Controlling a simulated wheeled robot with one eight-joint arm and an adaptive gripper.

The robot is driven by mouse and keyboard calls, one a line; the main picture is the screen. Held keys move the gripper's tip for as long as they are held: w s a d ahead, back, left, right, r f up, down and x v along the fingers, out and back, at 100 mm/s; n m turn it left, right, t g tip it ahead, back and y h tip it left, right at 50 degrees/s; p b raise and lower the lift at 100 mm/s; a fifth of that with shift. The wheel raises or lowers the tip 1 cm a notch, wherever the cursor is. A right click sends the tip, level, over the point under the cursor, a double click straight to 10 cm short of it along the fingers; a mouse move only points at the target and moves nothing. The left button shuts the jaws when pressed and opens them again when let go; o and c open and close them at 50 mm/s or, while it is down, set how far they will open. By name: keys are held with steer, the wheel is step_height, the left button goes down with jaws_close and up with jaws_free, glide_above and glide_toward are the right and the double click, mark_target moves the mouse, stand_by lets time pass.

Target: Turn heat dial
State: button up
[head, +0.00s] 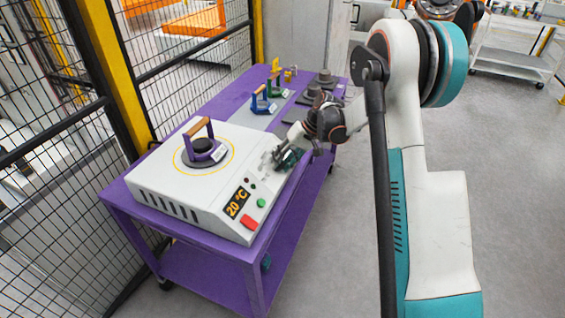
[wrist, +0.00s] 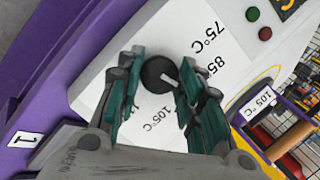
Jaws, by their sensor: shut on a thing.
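The heat dial (wrist: 157,72) is a round black knob with a white pointer line, on a white label marked 75°C, 85 and 105°C in the wrist view. The pointer slants toward the lower right of that view. My gripper (wrist: 162,82) has its green-padded fingers on both sides of the dial and is shut on it. In the head view my gripper (head: 285,158) is at the right side of the white heater box (head: 170,200), and it hides the dial. The heater's display (head: 237,203) reads 20 °C.
The heater stands on a purple cart (head: 120,190). A purple-handled piece (head: 203,146) sits on its top plate. A red button (head: 249,222) and green button (head: 261,202) are on its front. Smaller handled pieces (head: 263,103) stand farther back. Black mesh fencing (head: 60,150) borders the left.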

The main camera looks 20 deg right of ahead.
steer(key=m, duration=0.2)
steer(key=m+y+b, duration=0.1)
steer(key=m, duration=0.2)
steer(key=shift+d+f+t+y, duration=0.15)
steer(key=shift+t+y, duration=0.15)
steer(key=m+y+b, duration=0.1)
steer(key=m, duration=0.4)
steer(key=shift+t, duration=0.4)
steer(key=shift+m, duration=0.3)
steer(key=o, duration=1.1)
steer(key=shift+s+d, duration=0.1)
steer(key=v, duration=1.2)
steer(key=shift+f, duration=0.1)
